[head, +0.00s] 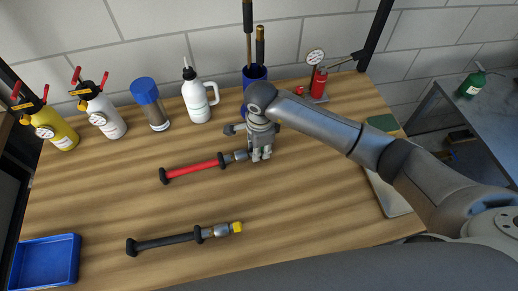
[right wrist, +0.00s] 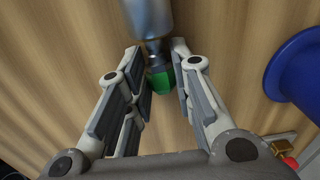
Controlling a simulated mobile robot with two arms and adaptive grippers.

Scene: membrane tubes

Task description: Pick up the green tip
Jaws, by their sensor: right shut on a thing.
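The green tip (right wrist: 162,80) is between the fingers of my right gripper (right wrist: 159,62) in the right wrist view, at the end of a metal connector (right wrist: 157,47). My right gripper is shut on the green tip. In the head view my right gripper (head: 258,152) points down at the right end of the red-handled tube (head: 195,168), which lies on the table, and hides the tip. A black-handled tube (head: 168,241) with a yellow tip (head: 237,227) lies nearer the front. My left gripper is not in view.
Bottles (head: 198,98) and a blue holder (head: 255,76) with upright rods stand along the back of the wooden table (head: 120,190). A red gauge device (head: 318,85) stands at back right. A blue tray (head: 45,262) is at front left. The table between the tubes is clear.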

